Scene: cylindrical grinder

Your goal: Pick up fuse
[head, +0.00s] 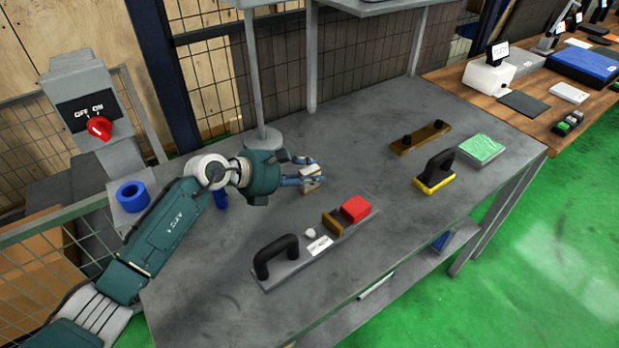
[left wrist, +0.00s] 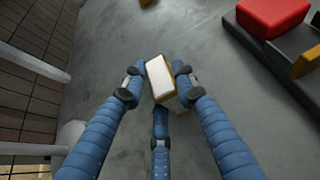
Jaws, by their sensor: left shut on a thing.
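The fuse (left wrist: 161,76) is a small block with a white face and yellowish-brown edges. In the left wrist view it sits between the blue fingers of my left gripper (left wrist: 160,84), which is shut on it. In the head view my left gripper (head: 312,172) holds the fuse (head: 311,184) at or just above the grey table; I cannot tell whether it touches the top. The fingers hide part of the fuse. My right gripper is not in view.
On the grey table (head: 215,290), a grey plate with a black handle (head: 275,255) and a red block (head: 355,208) lies in front of the gripper. A brown bar (head: 420,138), a yellow-black handled block (head: 436,172) and a green pad (head: 481,149) lie right. A post (head: 254,80) stands behind.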

